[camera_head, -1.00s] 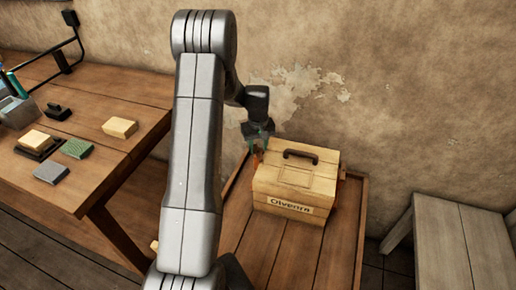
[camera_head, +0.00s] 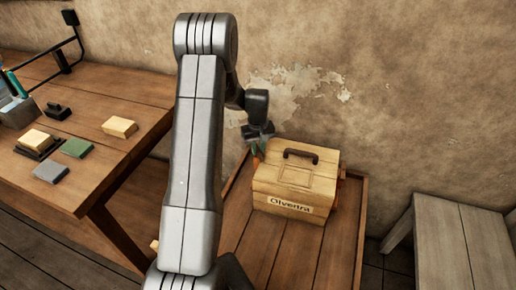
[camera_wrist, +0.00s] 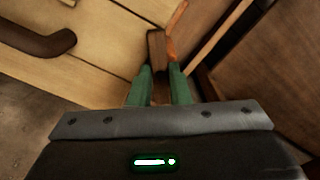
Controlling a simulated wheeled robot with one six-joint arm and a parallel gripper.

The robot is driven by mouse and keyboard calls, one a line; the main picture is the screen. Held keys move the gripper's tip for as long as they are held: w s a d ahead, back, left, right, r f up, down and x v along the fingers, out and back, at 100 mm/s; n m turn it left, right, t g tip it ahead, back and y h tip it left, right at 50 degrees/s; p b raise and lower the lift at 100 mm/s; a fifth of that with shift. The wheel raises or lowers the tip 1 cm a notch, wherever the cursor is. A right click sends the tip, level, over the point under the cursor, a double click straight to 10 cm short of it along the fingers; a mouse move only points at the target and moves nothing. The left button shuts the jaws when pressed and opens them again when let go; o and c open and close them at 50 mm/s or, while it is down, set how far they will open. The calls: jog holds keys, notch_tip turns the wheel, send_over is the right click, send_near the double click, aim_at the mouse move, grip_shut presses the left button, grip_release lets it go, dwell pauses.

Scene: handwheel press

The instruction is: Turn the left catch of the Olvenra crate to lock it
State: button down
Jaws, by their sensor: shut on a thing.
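The Olvenra crate (camera_head: 290,206) is a light wooden box with a dark handle (camera_head: 300,154) on its lid and its name on the front. It stands upright on a low wooden table. My gripper (camera_head: 256,149) is at the crate's left side in the head view. In the wrist view its green fingers (camera_wrist: 160,72) are shut on the left catch (camera_wrist: 175,30), an orange lever beside a brown block on the crate's side. The fingers hide part of the catch, so its exact angle is unclear. An orange piece on the crate's right side (camera_head: 342,174) shows slightly.
A workbench (camera_head: 100,165) at the left holds several blocks, a dark stamp-like piece (camera_head: 58,111) and a grey holder (camera_head: 14,112). A pale bench (camera_head: 465,240) stands at the right. The plaster wall is close behind the crate. The low table's front (camera_head: 290,250) is clear.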

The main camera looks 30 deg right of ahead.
aim_at(258, 151)
jog(key=n+b, duration=0.2)
jog(key=n, duration=0.3)
jog(key=n+b, duration=0.1)
jog(key=n, duration=0.4)
jog(key=shift+n, duration=0.3)
dwell(0.4)
jog(key=c, duration=1.4)
grip_release()
jog(key=shift+o, duration=0.2)
notch_tip(258, 151, up, 14)
